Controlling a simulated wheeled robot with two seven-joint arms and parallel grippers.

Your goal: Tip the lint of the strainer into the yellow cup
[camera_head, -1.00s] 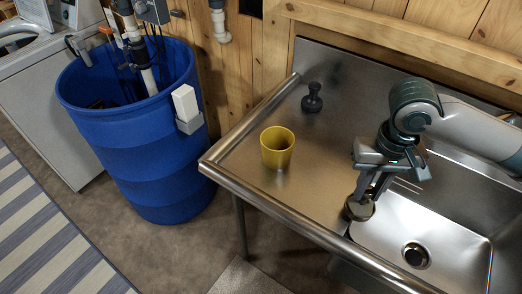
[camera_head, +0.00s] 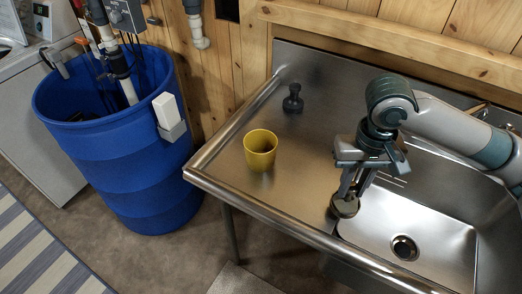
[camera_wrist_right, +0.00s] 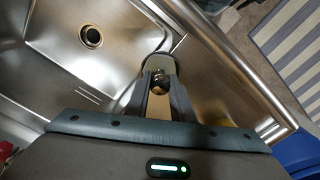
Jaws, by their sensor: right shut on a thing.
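The yellow cup (camera_head: 260,150) stands upright on the steel drainboard, left of the sink; the part of its inside that shows looks empty. My right gripper (camera_head: 350,188) points down and is shut on the strainer (camera_head: 346,207), a small round piece with a dark rim and tan top. The strainer is at the sink's left front edge, right of and nearer than the cup. In the right wrist view the strainer (camera_wrist_right: 159,66) sits between the fingertips (camera_wrist_right: 160,84). I cannot make out lint on it, nor whether it touches the steel. My left gripper is not in view.
The sink basin (camera_head: 425,225) with its drain (camera_head: 404,248) lies right of the strainer. A dark stopper-like object (camera_head: 293,98) stands behind the cup. A blue barrel (camera_head: 130,140) stands left of the counter. The drainboard between cup and strainer is clear.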

